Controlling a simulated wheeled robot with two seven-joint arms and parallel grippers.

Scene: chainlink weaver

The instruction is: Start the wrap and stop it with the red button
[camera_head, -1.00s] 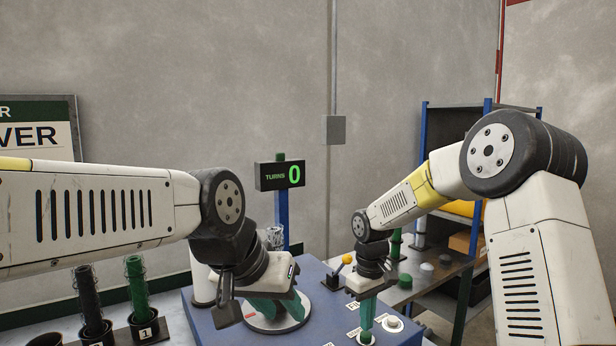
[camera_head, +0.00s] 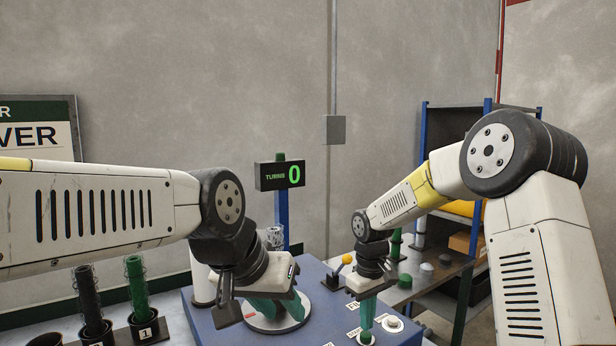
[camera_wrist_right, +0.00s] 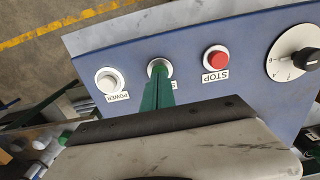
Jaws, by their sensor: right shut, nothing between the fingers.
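The red STOP button (camera_wrist_right: 216,59) sits on the blue control panel (camera_wrist_right: 190,40) in the right wrist view. Left of it is a white-ringed button (camera_wrist_right: 158,66) whose label is mostly covered. My right gripper (camera_wrist_right: 158,78) is shut and empty, its green fingertips at that middle button; I cannot tell if it is pressed in. In the head view the same fingertips (camera_head: 366,325) point down at a green button (camera_head: 366,339). My left gripper (camera_head: 278,312) has its green fingers apart over a pale round disc (camera_head: 250,322). The TURNS display (camera_head: 280,175) reads 0.
A white POWER button (camera_wrist_right: 108,80) and a black dial (camera_wrist_right: 305,58) flank the buttons. A yellow-knobbed lever (camera_head: 346,259) stands on the machine's far side. Black and green spools (camera_head: 136,295) stand at left. A shelf with bins (camera_head: 455,160) is at right.

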